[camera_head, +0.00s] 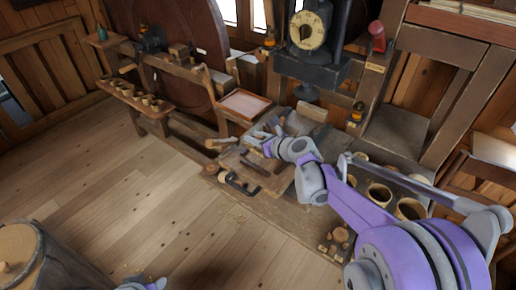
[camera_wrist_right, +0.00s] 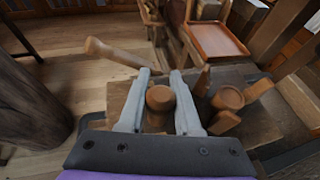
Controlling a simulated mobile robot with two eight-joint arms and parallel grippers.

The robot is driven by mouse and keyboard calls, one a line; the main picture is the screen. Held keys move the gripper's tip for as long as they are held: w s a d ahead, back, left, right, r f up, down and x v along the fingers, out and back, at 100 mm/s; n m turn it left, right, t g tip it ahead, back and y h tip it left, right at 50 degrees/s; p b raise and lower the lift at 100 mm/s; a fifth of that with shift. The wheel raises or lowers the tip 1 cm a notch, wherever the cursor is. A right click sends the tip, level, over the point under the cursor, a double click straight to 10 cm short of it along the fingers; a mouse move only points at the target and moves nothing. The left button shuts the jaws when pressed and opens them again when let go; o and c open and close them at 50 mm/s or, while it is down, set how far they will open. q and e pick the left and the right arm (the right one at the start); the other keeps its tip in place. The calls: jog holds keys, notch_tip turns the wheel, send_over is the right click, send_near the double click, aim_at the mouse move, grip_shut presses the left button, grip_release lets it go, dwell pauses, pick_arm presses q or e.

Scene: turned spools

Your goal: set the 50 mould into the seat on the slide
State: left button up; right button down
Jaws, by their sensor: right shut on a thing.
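My right gripper (camera_head: 264,142) is over the cluttered wooden bench at the middle of the head view. In the right wrist view its two grey fingers (camera_wrist_right: 161,82) are shut on a round brown wooden piece (camera_wrist_right: 160,98), which I take to be the 50 mould; no number is readable. In the head view the gripper and arm hide it. I cannot make out the seat. Only a bit of my left arm shows at the bottom edge; its gripper does not.
Another turned wooden piece (camera_wrist_right: 228,98) stands right of the fingers. A wooden handle (camera_wrist_right: 112,52) sticks out at the left. A pinkish tray (camera_head: 243,105) is behind the bench. Several cups stand on a left shelf (camera_head: 134,94).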

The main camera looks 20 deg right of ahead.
aim_at(255, 158)
jog(key=shift+f, duration=2.7)
jog(key=shift+w+f+b, duration=0.1)
jog(key=shift+f+b, duration=0.25)
jog(key=c, duration=0.6)
grip_release()
